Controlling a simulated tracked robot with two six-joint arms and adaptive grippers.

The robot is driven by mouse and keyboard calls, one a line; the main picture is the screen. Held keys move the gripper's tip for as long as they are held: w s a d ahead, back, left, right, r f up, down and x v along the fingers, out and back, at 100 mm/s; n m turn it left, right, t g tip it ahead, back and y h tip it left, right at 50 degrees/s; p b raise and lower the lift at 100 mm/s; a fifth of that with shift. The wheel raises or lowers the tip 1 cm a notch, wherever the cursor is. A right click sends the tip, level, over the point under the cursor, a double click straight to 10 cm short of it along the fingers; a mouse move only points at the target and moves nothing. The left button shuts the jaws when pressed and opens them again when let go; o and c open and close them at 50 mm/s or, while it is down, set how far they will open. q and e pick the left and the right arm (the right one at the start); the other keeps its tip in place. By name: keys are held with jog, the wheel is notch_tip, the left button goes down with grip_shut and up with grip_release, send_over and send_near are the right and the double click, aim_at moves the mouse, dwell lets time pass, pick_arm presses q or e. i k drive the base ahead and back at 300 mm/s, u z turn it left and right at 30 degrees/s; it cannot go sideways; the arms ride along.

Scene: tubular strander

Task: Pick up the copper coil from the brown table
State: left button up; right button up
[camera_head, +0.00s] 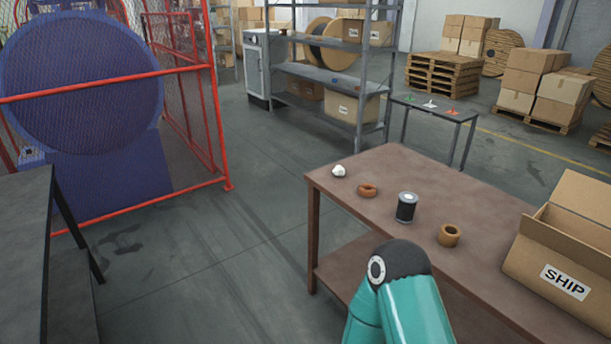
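The brown table (400,168) stands at the right. A low copper-coloured ring (367,190), which looks like the copper coil, lies near its left edge. A taller tan-brown ring (449,235) with a hole lies further right and nearer; it looks like a roll of tape or a second coil, and I cannot tell which. A black cylinder with a light top (406,207) stands between the two. A small white lump (338,171) lies at the table's far left corner. Neither of my grippers shows; only a teal arm link of mine rises at the bottom, in front of the table.
An open cardboard box marked SHIP (565,282) sits on the table's right end. A dark table (25,215) stands at the left, near a red-framed fence (228,186). Behind are a grey shelf (325,78) and a small table (412,103). The floor between is clear.

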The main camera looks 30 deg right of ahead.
aim_at(365, 190)
jog(key=z, duration=0.05)
jog(key=i, duration=1.35)
jog(key=z, duration=0.9)
jog(key=i, duration=0.75)
jog(key=z, duration=0.5)
jog(key=k, duration=0.9)
jog(key=z, duration=0.2)
jog(key=i, duration=0.9)
jog(key=u, duration=0.1)
